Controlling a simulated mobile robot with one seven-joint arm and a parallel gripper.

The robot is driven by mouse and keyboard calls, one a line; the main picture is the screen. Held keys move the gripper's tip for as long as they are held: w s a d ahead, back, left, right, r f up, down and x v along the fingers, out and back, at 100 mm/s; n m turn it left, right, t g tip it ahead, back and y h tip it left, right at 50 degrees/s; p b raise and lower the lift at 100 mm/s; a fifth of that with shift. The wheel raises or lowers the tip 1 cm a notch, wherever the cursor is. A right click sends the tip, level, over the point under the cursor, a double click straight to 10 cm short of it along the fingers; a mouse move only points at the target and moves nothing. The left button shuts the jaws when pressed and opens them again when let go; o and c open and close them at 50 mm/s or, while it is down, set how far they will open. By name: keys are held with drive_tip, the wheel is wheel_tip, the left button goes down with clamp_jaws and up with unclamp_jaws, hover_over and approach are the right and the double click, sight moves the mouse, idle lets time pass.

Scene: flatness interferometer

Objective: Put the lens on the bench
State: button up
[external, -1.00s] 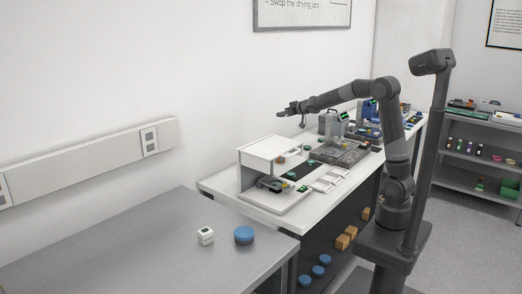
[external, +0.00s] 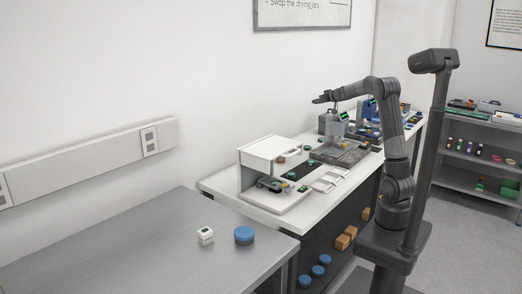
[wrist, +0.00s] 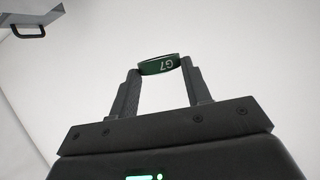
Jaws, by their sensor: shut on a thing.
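My gripper (wrist: 160,70) is shut on a dark green, round, edge-on piece (wrist: 158,64) with white characters on its rim. It sits between the fingertips in the wrist view; I take it to be the lens. In the external view my gripper (external: 318,99) is raised above the far part of the white-topped bench (external: 220,187), clear of everything; the held piece is too small to make out there. A grey metal table (external: 105,255) stands nearer at left. I cannot tell which of these surfaces the task calls the bench.
On the white top are a white open-fronted housing (external: 272,152), a grey shallow box (external: 340,152) and white trays (external: 325,183). The grey table holds a blue round piece (external: 244,234) and a white block (external: 205,235), with wide free room. Shelves (external: 480,152) stand at right.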

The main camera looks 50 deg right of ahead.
drive_tip(key=s+d+f+h, duration=0.1)
drive_tip(key=s+d, duration=1.2)
drive_tip(key=d, duration=0.4)
drive_tip(key=m, duration=0.2)
hover_over(376, 150)
wheel_tip(376, 150, down, 4)
drive_tip(key=shift+h, duration=0.4)
drive_tip(key=f, duration=1.7)
drive_tip(key=shift+d+f, duration=0.3)
drive_tip(key=shift+f, duration=3.4)
drive_tip(key=shift+f, duration=0.35)
drive_tip(key=o, duration=1.1)
drive_tip(key=shift+o, duration=0.2)
drive_tip(key=v, duration=1)
drive_tip(key=shift+s+a+r, duration=0.2)
drive_tip(key=shift+s+r, duration=0.05)
